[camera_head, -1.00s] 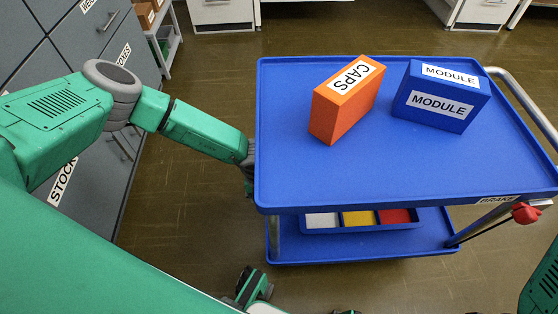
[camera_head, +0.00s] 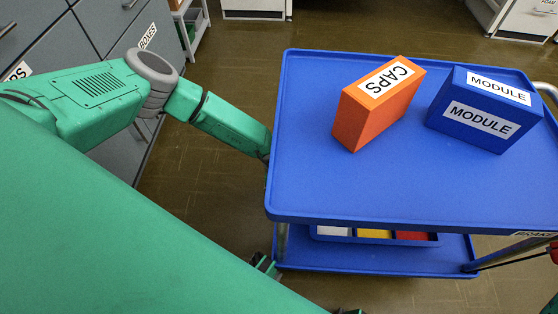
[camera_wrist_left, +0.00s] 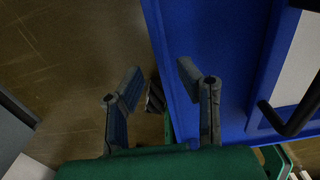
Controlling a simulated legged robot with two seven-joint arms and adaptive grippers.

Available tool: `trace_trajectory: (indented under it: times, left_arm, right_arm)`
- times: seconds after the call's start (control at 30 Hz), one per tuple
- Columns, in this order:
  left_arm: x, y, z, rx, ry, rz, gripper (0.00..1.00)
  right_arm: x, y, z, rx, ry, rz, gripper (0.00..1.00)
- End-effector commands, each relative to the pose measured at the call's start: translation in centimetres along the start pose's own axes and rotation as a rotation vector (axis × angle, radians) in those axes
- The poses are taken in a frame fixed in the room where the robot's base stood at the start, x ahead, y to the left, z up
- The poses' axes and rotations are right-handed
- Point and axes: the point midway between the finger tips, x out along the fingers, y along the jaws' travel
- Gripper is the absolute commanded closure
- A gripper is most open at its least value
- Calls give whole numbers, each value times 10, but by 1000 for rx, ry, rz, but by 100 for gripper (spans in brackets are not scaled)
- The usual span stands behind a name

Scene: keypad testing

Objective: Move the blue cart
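The blue cart (camera_head: 340,195) stands on the right in the head view, with an orange CAPS box (camera_head: 365,120) and a blue MODULE box (camera_head: 460,130) on its top tray. My left arm reaches the top tray's left edge, and its gripper is hidden behind that edge. In the left wrist view my left gripper (camera_wrist_left: 160,77) is open, with nothing seen between its fingertips. Its right finger overlaps a blue surface (camera_wrist_left: 225,50); I cannot tell whether they touch. My right gripper is not in view.
The lower shelf (camera_head: 350,257) carries white, yellow and red compartments. A red knob (camera_head: 554,252) shows at the right edge near the BRAKE label. Grey cabinets (camera_head: 60,35) line the left; white units stand at the back. Brown floor (camera_head: 240,60) is bare between cabinets and cart.

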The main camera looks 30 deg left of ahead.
Motion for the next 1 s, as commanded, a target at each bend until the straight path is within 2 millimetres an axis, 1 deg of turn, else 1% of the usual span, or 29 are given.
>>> trace_trajectory:
  times: [0.03,0.2,0.57,0.67,1.0]
  left_arm:
    - [11,0,0,-1,0,0,69]
    - [25,0,0,-1,-1,-1,69]
    - [27,-1,0,0,-1,-2,69]
    - [27,0,0,0,-1,-1,100]
    - [27,1,1,3,-1,0,100]
  right_arm:
    - [7,0,0,0,0,0,60]
    - [15,0,1,0,0,0,60]
    - [15,0,1,0,0,0,60]
    - [15,0,1,0,0,0,60]
    - [14,0,1,0,0,0,60]
